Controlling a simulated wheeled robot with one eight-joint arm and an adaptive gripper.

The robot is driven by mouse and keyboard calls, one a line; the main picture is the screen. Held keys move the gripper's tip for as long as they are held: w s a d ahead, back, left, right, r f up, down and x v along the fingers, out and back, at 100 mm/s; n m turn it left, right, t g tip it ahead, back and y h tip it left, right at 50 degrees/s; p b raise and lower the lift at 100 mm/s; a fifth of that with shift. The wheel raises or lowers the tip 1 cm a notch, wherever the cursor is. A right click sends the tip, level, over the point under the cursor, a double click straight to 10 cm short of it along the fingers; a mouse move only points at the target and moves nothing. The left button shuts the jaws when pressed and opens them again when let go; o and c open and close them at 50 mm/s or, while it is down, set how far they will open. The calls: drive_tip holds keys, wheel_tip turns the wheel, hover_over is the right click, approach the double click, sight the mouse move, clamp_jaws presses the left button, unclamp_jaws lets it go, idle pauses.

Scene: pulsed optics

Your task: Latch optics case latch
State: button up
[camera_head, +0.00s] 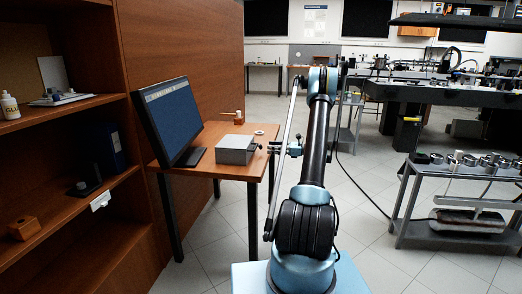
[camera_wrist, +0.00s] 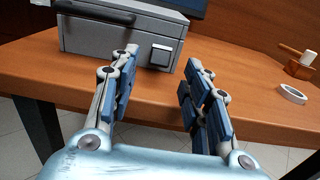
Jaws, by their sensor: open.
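The grey optics case (camera_head: 236,150) sits on the wooden table beside the monitor, and its lid looks closed. In the wrist view the case (camera_wrist: 95,45) shows its front face with a dark handle (camera_wrist: 95,12). A small square latch plate with a dark frame (camera_wrist: 161,54) is on the right part of that face. Whether the latch is fastened is too small to tell. My gripper (camera_wrist: 161,62) is open and empty, its two fingers pointing at the case front with the latch between them in the picture. In the head view my gripper (camera_head: 281,148) is just right of the case.
A monitor (camera_head: 170,120) stands left of the case. A white ring (camera_wrist: 292,94) and a small wooden block with a white peg (camera_wrist: 301,65) lie on the table (camera_wrist: 250,110) to the right. A shelf (camera_head: 70,108) is at far left; a metal cart (camera_head: 455,175) is at right.

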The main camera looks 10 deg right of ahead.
sight(261, 146)
drive_tip(key=x, duration=0.7)
clamp_jaws()
